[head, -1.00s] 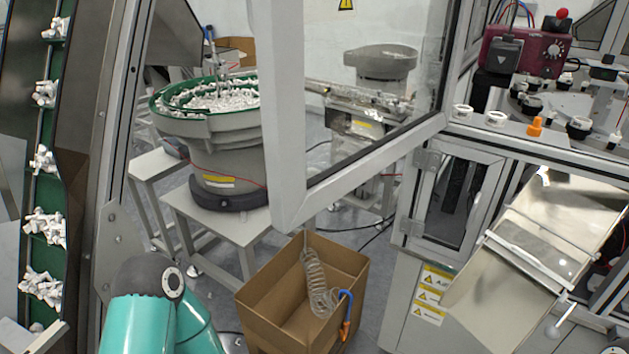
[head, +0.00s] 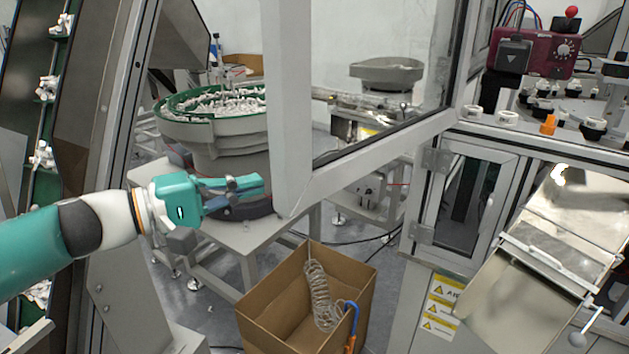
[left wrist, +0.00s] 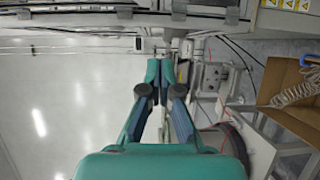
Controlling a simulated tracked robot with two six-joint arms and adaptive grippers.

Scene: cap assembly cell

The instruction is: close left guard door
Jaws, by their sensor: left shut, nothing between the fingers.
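The left guard door (head: 291,100) is a grey frame with a clear panel. In the head view it stands open, swung out from the machine on the right, with its free edge post near the middle. My left gripper (head: 260,185) is shut and empty, reaching in from the left with its fingertips just left of the lower part of that post. I cannot tell whether they touch it. In the left wrist view, my shut gripper fingers (left wrist: 160,78) point away from the camera. My right gripper is not in view.
A cardboard box (head: 262,300) with a coiled air hose stands on the floor below the door. A bowl feeder (head: 222,140) on a grey table stands behind my gripper. A small lower cabinet door (head: 465,205) and a sloped metal chute (head: 545,245) are at the right.

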